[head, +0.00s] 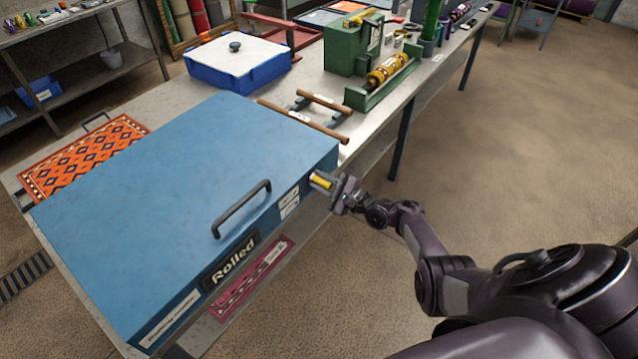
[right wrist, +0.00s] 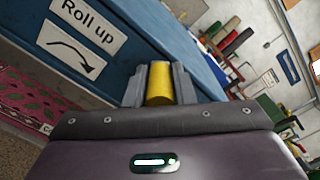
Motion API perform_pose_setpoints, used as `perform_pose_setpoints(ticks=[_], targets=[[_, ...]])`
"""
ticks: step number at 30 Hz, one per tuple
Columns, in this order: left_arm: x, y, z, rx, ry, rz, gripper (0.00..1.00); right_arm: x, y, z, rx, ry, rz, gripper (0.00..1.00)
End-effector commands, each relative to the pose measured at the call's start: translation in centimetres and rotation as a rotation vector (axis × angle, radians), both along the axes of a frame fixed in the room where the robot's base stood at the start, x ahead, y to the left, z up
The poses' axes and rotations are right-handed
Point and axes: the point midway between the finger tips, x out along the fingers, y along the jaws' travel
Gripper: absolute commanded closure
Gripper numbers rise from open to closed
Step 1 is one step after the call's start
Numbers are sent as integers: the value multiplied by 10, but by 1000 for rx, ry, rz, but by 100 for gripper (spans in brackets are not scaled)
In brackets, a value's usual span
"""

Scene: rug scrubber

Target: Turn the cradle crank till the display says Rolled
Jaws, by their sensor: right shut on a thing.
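The large blue cradle housing (head: 180,180) stands on the workbench. The dark display (head: 232,262) on its front face reads "Rolled". My right gripper (head: 323,183) is at the right end of that face, shut on the yellow crank grip (right wrist: 159,78). The grip sits between both fingers in the right wrist view; the crank's arm is hidden. A white "Roll up" label (right wrist: 88,16) with a curved arrow is on the blue face beside it. My left gripper is out of view.
A pink patterned rug (head: 250,280) shows below the display. A black handle (head: 241,208) stands on the blue top. An orange rug (head: 85,158), a blue-and-white box (head: 238,62) and a green roller machine (head: 375,70) are farther back. Floor at right is clear.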

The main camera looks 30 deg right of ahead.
Motion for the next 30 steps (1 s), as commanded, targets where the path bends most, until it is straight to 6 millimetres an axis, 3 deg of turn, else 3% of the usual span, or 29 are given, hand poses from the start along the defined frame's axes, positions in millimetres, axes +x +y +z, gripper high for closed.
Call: perform_pose_setpoints(ticks=[1, 12, 29, 30], targets=[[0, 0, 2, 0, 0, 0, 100, 4, -8, 8, 21, -3, -15, 100], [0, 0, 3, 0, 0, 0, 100, 6, -15, 10, 161, 58, -14, 100], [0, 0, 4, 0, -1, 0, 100, 6, -15, 8, 183, 71, -13, 100], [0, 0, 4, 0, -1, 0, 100, 6, -15, 8, 183, 71, -13, 72]])
